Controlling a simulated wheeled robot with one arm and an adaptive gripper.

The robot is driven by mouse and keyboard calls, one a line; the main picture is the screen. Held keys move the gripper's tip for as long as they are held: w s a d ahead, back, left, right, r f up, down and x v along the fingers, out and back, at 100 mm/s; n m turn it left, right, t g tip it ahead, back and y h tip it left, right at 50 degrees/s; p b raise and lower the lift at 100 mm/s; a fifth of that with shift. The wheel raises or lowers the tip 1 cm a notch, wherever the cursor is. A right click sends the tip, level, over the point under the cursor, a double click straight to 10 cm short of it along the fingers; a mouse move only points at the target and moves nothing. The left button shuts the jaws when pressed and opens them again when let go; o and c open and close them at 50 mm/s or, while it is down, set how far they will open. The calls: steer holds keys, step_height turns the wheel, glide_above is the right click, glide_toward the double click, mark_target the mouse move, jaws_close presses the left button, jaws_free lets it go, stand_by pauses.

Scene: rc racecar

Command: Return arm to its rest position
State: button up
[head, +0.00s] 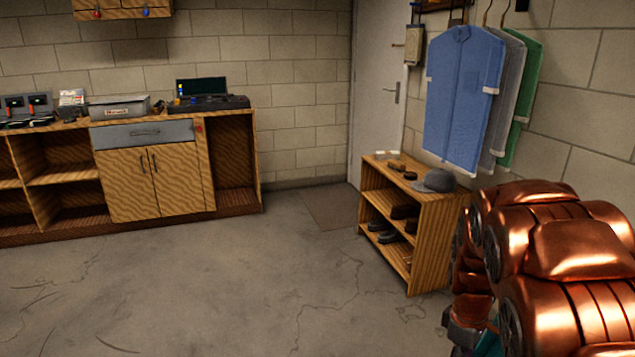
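My copper-coloured arm (565,262) fills the lower right of the head view, with its links bunched close to the camera. It covers part of the wall and floor behind it. I see no gripper fingers. A dark part and a small teal patch show low beside the arm, and I cannot tell what they are.
A wooden shoe rack (427,240) stands just left of my arm, with a grey cap (434,181) on top and shoes inside. Shirts (462,95) hang above it. A wooden workbench (150,185) lines the back wall. The concrete floor (210,300) in the middle is clear.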

steer(key=s+a+r+m+p, duration=0.4)
steer(key=s+r+p, duration=0.4)
steer(key=s+r, duration=0.4)
steer(key=s+a+r+m+p, duration=0.4)
steer(key=s+a+r+p, duration=0.3)
steer(key=s+r, duration=0.6)
steer(key=shift+r+m+g+y+p, duration=0.3)
steer(key=shift+r+m+y+p, duration=0.1)
steer(key=shift+r+p, duration=0.55)
